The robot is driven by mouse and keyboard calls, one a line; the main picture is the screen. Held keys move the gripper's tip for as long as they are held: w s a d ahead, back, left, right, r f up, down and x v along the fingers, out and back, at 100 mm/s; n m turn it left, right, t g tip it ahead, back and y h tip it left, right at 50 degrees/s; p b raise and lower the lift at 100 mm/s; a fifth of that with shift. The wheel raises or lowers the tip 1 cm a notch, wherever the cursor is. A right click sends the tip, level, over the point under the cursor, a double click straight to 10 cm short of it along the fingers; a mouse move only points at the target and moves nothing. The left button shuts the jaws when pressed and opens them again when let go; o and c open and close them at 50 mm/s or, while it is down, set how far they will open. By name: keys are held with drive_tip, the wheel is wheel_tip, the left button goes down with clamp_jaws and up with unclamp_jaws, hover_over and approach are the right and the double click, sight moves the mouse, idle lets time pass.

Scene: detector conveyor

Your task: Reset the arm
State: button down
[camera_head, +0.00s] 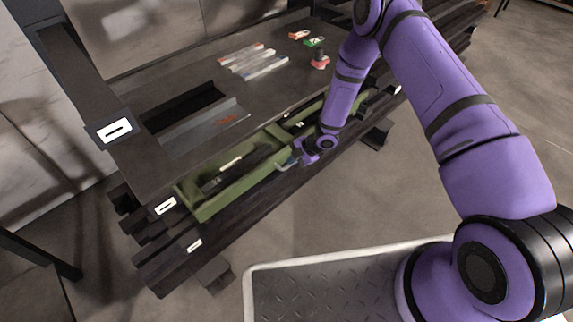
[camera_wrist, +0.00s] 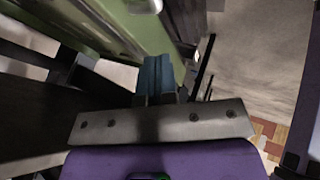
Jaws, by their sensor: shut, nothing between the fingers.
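My purple arm reaches across the head view to the conveyor. My gripper (camera_head: 290,162) is low beside the near wall of a green tray (camera_head: 207,208). In the wrist view my gripper (camera_wrist: 157,75) has its bluish fingers together, with nothing seen between them. The green tray also shows in the wrist view (camera_wrist: 125,28), just beyond the fingertips; I cannot tell whether they touch it. Dark items lie inside the tray, partly hidden.
The dark conveyor table (camera_head: 150,185) bears a recessed bin (camera_head: 205,130), several pale bars (camera_head: 250,62), a green block (camera_head: 314,42) and a red piece (camera_head: 320,60). A dark upright frame (camera_head: 85,75) stands at left. Open floor (camera_head: 310,220) lies in front.

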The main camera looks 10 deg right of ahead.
drive_tip(key=shift+v, duration=2)
drive_tip(key=w+d+r+m+t+h, duration=0.2)
drive_tip(key=w+d+r, duration=0.1)
drive_tip(key=r, duration=0.7)
drive_tip(key=w+d+r+m+t+h, duration=0.1)
drive_tip(key=w+d+r+m+h, duration=0.2)
drive_tip(key=r, duration=0.7)
drive_tip(key=s+d+r+m+t+h, duration=0.1)
drive_tip(key=s+d+r+m, duration=0.2)
drive_tip(key=r, duration=0.6)
drive_tip(key=s+d+r+m+t+h, duration=0.15)
drive_tip(key=d+r, duration=0.25)
drive_tip(key=r, duration=0.5)
drive_tip(key=s+d+r+m+g+h, duration=0.1)
drive_tip(key=s+d+r+m, duration=0.1)
drive_tip(key=s+r+m, duration=0.35)
drive_tip(key=s+d+r+m+h, duration=0.1)
drive_tip(key=s+d+r+m, duration=0.15)
drive_tip(key=s+r, duration=0.6)
drive_tip(key=s+r+m+y, duration=0.1)
drive_tip(key=s+r+m, duration=0.1)
drive_tip(key=s, duration=0.9)
drive_tip(key=s+r+m+g+y, duration=0.1)
drive_tip(key=s+r+m, duration=0.2)
drive_tip(key=s, duration=0.8)
drive_tip(key=shift+a+m, duration=0.35)
drive_tip(key=shift+m, duration=0.4)
